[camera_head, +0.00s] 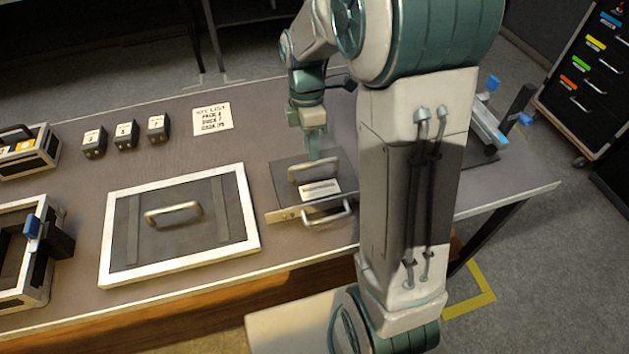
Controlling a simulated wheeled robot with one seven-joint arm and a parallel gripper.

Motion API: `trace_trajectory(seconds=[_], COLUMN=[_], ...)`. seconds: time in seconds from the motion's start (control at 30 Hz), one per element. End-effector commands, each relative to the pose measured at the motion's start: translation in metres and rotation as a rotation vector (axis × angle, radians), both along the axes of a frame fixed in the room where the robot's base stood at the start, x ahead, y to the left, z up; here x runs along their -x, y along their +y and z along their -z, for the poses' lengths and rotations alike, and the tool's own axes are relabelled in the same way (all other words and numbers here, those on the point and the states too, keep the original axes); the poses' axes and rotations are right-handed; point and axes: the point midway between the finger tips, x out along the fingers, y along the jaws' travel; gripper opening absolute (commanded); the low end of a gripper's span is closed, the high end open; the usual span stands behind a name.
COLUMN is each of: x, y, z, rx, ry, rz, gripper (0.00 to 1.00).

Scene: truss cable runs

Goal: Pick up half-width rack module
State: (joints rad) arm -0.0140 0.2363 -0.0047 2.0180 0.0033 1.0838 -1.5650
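A dark, flat module with a light front edge (290,214) lies on the table, right of the white-framed panel. I take it to be the half-width rack module. It has a grey handle on top (312,168), a white label, and another handle at its front edge. My gripper (315,155) points down over the module, with its fingertips at or just behind the top handle. I cannot tell whether they touch it or how far apart the fingers are. My arm hides the table to the right of the module.
A white-framed panel with a handle (180,262) lies left of the module. Several small dark blocks (126,136) and a paper list (212,118) lie behind it. A blue-ended metal fixture (490,125) stands at the right end.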

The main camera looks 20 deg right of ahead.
Motion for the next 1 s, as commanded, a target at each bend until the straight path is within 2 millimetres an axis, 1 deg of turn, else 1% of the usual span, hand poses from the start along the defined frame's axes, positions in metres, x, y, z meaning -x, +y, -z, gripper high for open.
trace_trajectory(seconds=[0.03, 0.17, 0.27, 0.4, 0.5, 0.63, 1.0], x=[0.002, 0.003, 0.004, 0.006, 0.008, 0.008, 0.008], y=[0.0, 0.0, 0.001, 0.002, 0.002, 0.002, 0.002], z=[0.005, 0.012, 0.024, 0.046, 0.057, 0.061, 0.061], rx=[0.0, 0.0, 0.0, 0.0, 0.0, 0.0, 0.0], ry=[0.002, 0.002, 0.003, 0.003, 0.002, 0.0, 0.0], rz=[0.0, 0.001, 0.001, 0.001, 0.001, 0.001, 0.002], gripper=[0.33, 0.33, 0.33, 0.33, 0.33, 0.33, 0.33])
